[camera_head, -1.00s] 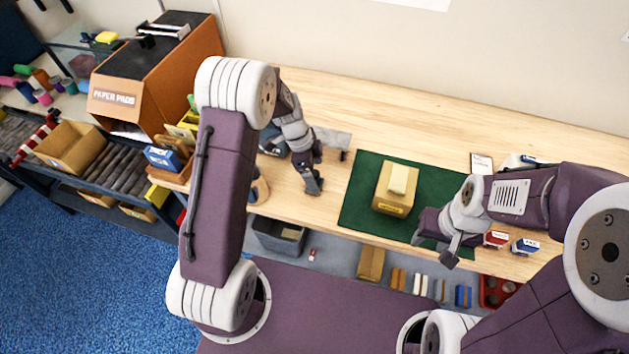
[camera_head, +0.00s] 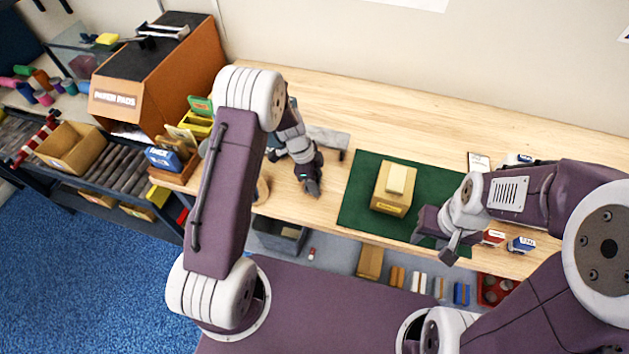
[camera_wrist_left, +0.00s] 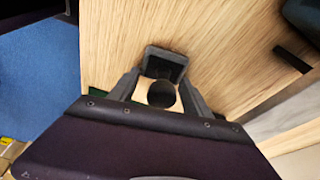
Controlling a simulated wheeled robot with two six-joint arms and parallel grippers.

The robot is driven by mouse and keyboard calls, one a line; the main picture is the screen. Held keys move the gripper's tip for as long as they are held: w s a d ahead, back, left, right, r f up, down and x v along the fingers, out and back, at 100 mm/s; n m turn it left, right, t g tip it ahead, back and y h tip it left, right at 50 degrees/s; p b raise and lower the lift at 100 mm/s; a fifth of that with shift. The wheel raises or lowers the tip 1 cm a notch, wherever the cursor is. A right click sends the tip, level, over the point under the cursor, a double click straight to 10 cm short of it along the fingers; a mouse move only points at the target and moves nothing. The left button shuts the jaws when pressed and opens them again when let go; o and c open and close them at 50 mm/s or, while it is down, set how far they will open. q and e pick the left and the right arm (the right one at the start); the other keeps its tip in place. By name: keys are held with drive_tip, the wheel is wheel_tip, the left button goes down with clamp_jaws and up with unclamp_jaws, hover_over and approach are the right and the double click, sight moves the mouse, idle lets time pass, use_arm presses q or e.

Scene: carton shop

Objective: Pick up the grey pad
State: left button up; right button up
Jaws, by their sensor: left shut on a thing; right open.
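The grey pad (camera_wrist_left: 168,60) shows in the left wrist view as a dark grey square piece with a round black knob in front of it. My left gripper (camera_wrist_left: 161,85) is shut on it, one finger at each side. In the head view my left gripper (camera_head: 312,190) points down at the bench, left of the green mat, and largely hides the pad. I cannot tell whether the pad touches the wood. My right gripper (camera_head: 436,242) is open and empty at the mat's front right corner.
A tan carton (camera_head: 390,202) with a pale block on top sits on the green mat (camera_head: 355,205). A grey plate (camera_head: 328,140) lies behind my left gripper. The paper pads box (camera_head: 170,75) stands at the left. The back of the bench (camera_head: 440,120) is clear.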

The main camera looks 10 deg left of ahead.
use_arm(q)
drive_tip(key=shift+r, duration=0.15)
drive_tip(key=shift+r, duration=0.3)
drive_tip(key=r, duration=0.1)
drive_tip(key=r+b, duration=0.1)
drive_tip(key=d+r, duration=0.1)
drive_tip(key=shift+s+r, duration=0.35)
drive_tip(key=s+d+r+b, duration=0.2)
drive_tip(key=s+d+r, duration=0.4)
drive_tip(key=s+d, duration=0.1)
drive_tip(key=shift+d+r, duration=0.25)
drive_tip(key=shift+d, duration=0.15)
